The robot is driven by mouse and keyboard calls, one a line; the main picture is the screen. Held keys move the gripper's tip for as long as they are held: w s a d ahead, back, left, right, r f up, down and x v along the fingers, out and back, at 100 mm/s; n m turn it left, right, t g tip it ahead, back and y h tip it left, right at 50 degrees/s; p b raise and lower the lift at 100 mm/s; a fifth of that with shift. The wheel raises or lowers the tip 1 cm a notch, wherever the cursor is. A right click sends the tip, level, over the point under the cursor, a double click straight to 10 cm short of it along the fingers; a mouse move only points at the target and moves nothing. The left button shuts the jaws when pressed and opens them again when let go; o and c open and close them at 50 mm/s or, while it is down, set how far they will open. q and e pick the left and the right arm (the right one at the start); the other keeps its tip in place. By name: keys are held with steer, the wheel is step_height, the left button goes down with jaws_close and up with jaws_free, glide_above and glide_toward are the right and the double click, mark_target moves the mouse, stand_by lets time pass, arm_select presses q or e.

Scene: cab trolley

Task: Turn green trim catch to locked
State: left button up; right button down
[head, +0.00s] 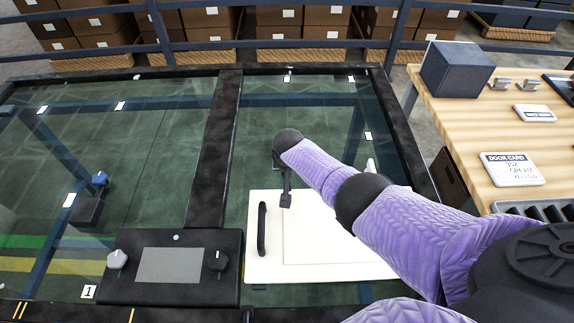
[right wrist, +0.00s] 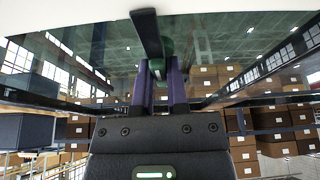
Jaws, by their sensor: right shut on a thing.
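The green trim catch (right wrist: 158,64) shows in the right wrist view as a small green piece between the fingertips, partly behind a black bar (right wrist: 147,32). My right gripper (right wrist: 158,72) is shut on it, with one purple finger on each side. In the head view my purple right arm reaches in from the right to the far edge of a white panel (head: 263,265). Its black wrist hides the catch and most of the fingers there. Any locked marking is hidden or too small to read. My left gripper is not in view.
The white panel has a black handle (head: 262,229) and lies on dark glass. A black console (head: 220,284) with a grey screen and two knobs stands left of it. A blue knob (head: 100,179) sits farther left. A wooden table (head: 450,125) is at the right.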

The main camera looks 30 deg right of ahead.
steer(key=shift+m, duration=0.5)
steer(key=c, duration=0.6)
jaws_free()
steer(key=shift+c, duration=0.2)
steer(key=p+v, duration=0.9)
steer(key=v, duration=0.1)
steer(key=shift+w+a, duration=0.1)
steer(key=shift+w, duration=0.05)
